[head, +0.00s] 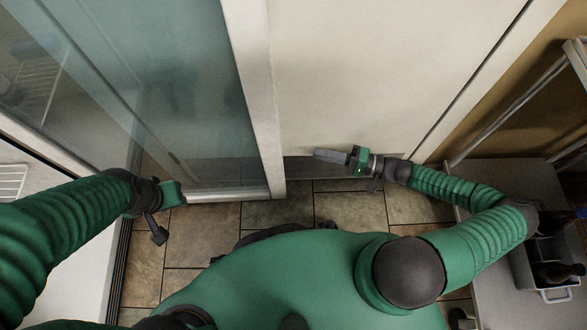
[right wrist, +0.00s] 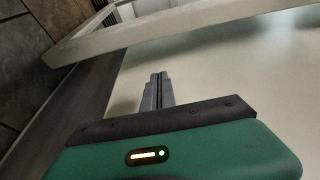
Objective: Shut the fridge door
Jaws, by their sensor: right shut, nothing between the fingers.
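The fridge door (head: 185,95) is a large tinted glass panel at the left of the head view. Its pale upright frame (head: 257,100) stands left of my right gripper. Wire shelving shows dimly through the glass. The door appears open, but its angle is hard to tell. My right gripper (head: 331,156) is shut and empty, with its fingers pointing left toward that frame, apart from it in the head view. In the right wrist view the shut fingers (right wrist: 157,92) show against a pale surface.
A broad cream panel (head: 385,70) stands ahead of my right gripper. A grey table (head: 490,240) at the right carries a container with dark bottles (head: 556,271). A wire rack (head: 13,181) shows at the far left. Tiled floor (head: 260,215) is bare between.

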